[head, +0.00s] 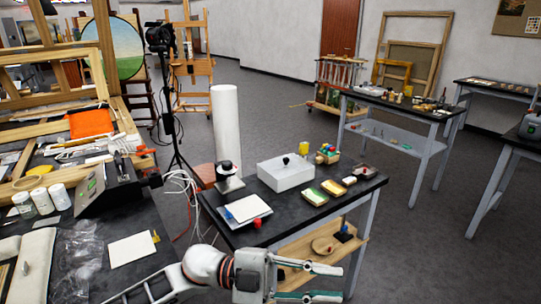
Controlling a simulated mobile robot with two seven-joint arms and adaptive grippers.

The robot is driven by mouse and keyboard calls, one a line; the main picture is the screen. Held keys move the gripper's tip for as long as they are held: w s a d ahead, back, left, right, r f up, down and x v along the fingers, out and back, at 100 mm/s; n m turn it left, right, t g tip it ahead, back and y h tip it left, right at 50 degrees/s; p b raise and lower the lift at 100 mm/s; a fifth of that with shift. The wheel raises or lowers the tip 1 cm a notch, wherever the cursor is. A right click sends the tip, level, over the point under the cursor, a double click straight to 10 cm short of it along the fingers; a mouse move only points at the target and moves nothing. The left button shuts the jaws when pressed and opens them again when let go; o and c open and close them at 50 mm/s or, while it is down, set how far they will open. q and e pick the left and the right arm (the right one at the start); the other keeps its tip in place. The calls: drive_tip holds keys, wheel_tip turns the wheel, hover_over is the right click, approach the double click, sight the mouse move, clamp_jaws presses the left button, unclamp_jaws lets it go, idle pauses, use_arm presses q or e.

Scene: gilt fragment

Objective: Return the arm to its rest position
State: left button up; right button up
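My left arm comes in at the bottom of the head view. Its gripper (338,283) points to the right, in front of the near edge of the black-topped table (240,232). Its two green-and-dark fingers are spread apart, with nothing seen between them. My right gripper is not in view.
The black-topped table carries a white box (284,174) with a dark knob, a white panel (247,208), sponge-like blocks and a small red item. Its lower wooden shelf (300,277) is near my fingers. A cluttered workbench (75,255) stands left. Grey floor (420,235) is clear at right.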

use_arm(q)
drive_tip(key=w+a+f+n+t+h, duration=0.1)
drive_tip(key=w+a+n+t, duration=0.15)
drive_tip(key=n+t, duration=0.4)
drive_tip(key=w+a+f+n+t, duration=0.2)
drive_tip(key=w+n+t, duration=0.2)
drive_tip(key=n+t, duration=0.3)
drive_tip(key=w+a+f+n+t+y, duration=0.2)
drive_tip(key=a+f+n+t+y, duration=0.6)
drive_tip(key=a+f, duration=0.2)
drive_tip(key=s+a+f+n+g+y, duration=0.1)
drive_tip(key=s+a+f+g+y, duration=0.1)
drive_tip(key=s+a+f, duration=0.3)
drive_tip(key=s+a+f+n+g+y, duration=0.2)
drive_tip(key=s+a+f+y, duration=0.2)
drive_tip(key=f, duration=0.6)
drive_tip(key=s+a+f+n+g+y, duration=0.2)
drive_tip(key=s+a+f+y, duration=0.1)
drive_tip(key=s+a+f, duration=0.3)
wheel_tip(320, 180, down, 2)
drive_tip(key=shift+a+f, duration=0.15)
drive_tip(key=shift+a, duration=0.15)
drive_tip(key=shift+w, duration=0.1)
drive_tip(key=shift+c, duration=0.4)
